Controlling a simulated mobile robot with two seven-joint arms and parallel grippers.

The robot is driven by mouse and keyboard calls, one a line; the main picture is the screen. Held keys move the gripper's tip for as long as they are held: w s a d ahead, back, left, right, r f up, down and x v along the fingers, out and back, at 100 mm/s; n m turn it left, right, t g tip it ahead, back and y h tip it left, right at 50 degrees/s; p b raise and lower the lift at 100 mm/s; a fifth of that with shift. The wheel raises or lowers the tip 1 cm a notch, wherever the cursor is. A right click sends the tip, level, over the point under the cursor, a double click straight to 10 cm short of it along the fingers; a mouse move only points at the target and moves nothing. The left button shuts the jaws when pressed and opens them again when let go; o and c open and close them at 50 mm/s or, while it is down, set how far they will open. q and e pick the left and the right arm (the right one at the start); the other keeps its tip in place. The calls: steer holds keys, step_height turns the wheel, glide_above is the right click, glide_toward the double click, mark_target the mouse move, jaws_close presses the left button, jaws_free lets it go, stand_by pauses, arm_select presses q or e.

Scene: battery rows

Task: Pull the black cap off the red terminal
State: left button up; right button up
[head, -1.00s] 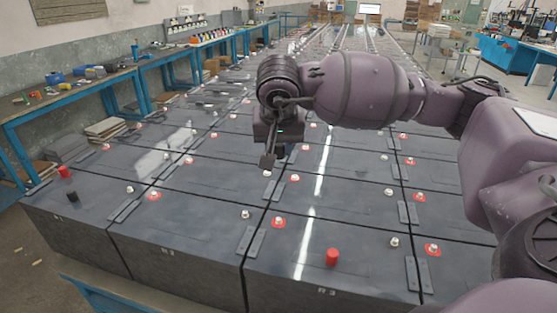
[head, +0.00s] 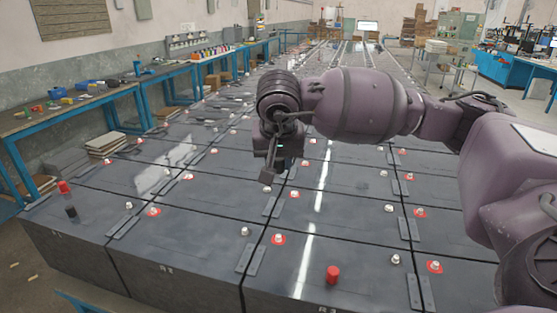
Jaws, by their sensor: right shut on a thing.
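My right gripper (head: 268,171) is shut at the centre, pointing down over the battery tops. A small dark block, which looks like the black cap (head: 266,178), is at its fingertips. I cannot tell whether it touches a post beneath. A red-ringed terminal (head: 292,194) with a bare pale post shows just right of and below the fingertips. Another bare red-ringed terminal (head: 278,239) is nearer. A second black cap (head: 71,212) stands at the far left, beside a red cap (head: 64,187). My left gripper is out of view.
Dark batteries fill the middle in tight rows, with raised posts and flat link bars (head: 250,259). A red cap (head: 333,274) stands on the front row. A blue-framed workbench (head: 75,105) with tools runs along the left wall.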

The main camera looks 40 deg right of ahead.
steer(key=shift+r, duration=0.45)
steer(key=shift+r, duration=0.15)
stand_by(0.3)
steer(key=shift+r+p, duration=0.5)
steer(key=shift+r, duration=0.3)
steer(key=shift+r+p, duration=0.3)
steer(key=shift+r, duration=0.9)
steer(key=shift+r+p, duration=0.35)
steer(key=shift+p, duration=0.05)
steer(key=shift+f, duration=0.1)
